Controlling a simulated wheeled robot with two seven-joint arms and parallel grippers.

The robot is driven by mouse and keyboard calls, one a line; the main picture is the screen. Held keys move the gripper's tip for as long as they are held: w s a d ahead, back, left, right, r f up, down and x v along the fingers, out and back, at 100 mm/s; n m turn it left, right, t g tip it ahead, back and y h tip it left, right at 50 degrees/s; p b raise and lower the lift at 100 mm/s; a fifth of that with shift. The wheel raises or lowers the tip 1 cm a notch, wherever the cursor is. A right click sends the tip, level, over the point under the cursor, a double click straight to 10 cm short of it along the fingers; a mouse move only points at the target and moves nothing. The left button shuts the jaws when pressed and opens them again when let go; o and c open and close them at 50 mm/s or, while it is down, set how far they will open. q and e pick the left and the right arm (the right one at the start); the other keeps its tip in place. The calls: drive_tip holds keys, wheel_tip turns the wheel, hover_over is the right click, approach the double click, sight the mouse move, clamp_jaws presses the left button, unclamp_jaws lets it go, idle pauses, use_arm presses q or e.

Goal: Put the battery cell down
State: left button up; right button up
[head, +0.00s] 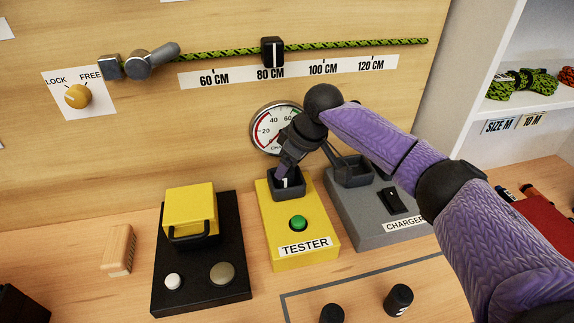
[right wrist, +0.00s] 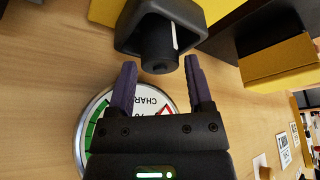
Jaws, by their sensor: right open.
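A dark battery cell (right wrist: 158,48) with a white stripe sits in the black socket (right wrist: 190,15) of the yellow tester (head: 303,252). In the head view the cell (head: 291,181) is partly hidden by my gripper. My right gripper (head: 284,170) is at the tester socket. In the right wrist view my right gripper (right wrist: 160,72) is open, with one finger on each side of the cell's end and gaps between. My left gripper is not in view.
The grey charger (head: 375,225) stands right of the tester, a black base with a yellow block (head: 190,208) left of it. The round gauge (head: 268,125) is close behind my gripper. Two dark cylinders (head: 398,299) (head: 332,313) stand in front. A wooden block (head: 119,248) lies at left.

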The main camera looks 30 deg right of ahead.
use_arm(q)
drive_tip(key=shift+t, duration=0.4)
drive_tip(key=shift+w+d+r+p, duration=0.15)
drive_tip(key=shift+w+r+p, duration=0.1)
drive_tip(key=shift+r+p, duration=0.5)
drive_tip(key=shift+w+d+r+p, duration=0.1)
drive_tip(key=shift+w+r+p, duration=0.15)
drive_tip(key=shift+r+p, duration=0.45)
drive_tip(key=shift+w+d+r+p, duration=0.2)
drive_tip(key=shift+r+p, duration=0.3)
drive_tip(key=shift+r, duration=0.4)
use_arm(e)
drive_tip(key=v, duration=1)
